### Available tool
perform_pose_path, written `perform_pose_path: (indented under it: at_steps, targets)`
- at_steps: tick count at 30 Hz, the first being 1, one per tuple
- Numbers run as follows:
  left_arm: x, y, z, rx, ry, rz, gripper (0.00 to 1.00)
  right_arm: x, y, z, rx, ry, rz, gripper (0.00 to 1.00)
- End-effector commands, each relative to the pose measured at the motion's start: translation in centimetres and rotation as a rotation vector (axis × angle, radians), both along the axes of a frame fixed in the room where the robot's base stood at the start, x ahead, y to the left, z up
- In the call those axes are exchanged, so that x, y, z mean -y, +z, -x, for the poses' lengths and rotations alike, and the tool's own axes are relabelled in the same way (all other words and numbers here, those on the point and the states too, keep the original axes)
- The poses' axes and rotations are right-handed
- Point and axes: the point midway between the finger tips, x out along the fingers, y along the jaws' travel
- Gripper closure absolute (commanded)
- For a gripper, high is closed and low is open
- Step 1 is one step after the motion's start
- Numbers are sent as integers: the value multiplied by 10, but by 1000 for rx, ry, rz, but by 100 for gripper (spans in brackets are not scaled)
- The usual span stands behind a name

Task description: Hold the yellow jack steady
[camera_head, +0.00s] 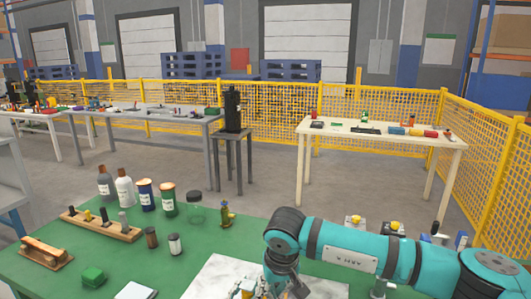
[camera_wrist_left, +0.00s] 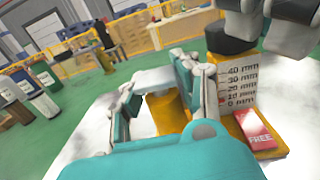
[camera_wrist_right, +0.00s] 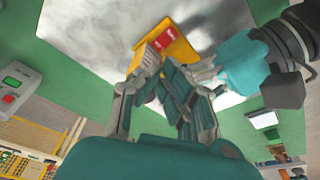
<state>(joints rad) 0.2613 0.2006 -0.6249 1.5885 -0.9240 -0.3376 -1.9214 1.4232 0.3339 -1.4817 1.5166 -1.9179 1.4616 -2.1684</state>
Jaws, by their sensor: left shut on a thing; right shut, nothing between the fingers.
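The yellow jack (camera_wrist_left: 270,153) stands on a pale marbled plate, with a millimetre scale panel (camera_wrist_left: 238,82) and a red label reading FREE (camera_wrist_left: 257,130). It also shows in the right wrist view (camera_wrist_right: 181,48), at the top centre. My left gripper (camera_wrist_left: 158,88) is shut on a yellow part of the jack, low down; the exact contact is partly hidden by the fingers. My right gripper (camera_wrist_right: 160,84) is shut and empty, close to the jack. In the head view the jack is mostly cut off at the bottom edge and hidden by my teal arm.
The plate (camera_head: 205,280) lies on a green table (camera_head: 60,262). Bottles and cans (camera_head: 145,193), a wooden block with pegs (camera_head: 98,223) and a green box (camera_head: 93,276) stand at the left. A small yellow-green figure-like object (camera_head: 226,215) stands behind the plate.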

Motion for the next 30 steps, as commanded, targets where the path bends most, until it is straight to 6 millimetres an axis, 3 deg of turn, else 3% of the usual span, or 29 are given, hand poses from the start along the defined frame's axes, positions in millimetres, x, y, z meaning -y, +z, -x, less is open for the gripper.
perform_pose_path:
  at_steps: [5, 19, 30]
  targets:
    - [-2, -3, 0, -7, 5, -2, 100, -1, 3, 3, 1, 0, 0, 100]
    - [-2, -3, 0, -6, 5, -2, 100, -1, 55, 3, 2, 0, -1, 100]
    - [-2, -3, 0, -6, 5, -2, 100, 0, 60, 3, 0, 0, 0, 100]
